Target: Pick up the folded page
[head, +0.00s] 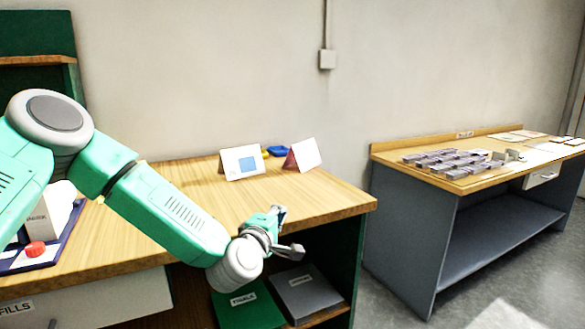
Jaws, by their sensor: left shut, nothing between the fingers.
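Two folded pages stand like tents on the wooden table. One folded page (242,163) is white with a blue square on its face. The other folded page (305,155) is to its right, white with a pinkish-red side. I cannot tell which of the two the task means. My left gripper (281,230) is shut and empty, near the table's front edge, nearer to me than both pages and apart from them. My right gripper is not in view.
A blue object (277,150) lies behind the pages. The wooden table (340,195) is clear around them. Green (247,308) and grey (305,292) labelled boxes sit on the shelf below. A second table (390,158) at right holds several small blocks. A red knob (35,249) is at left.

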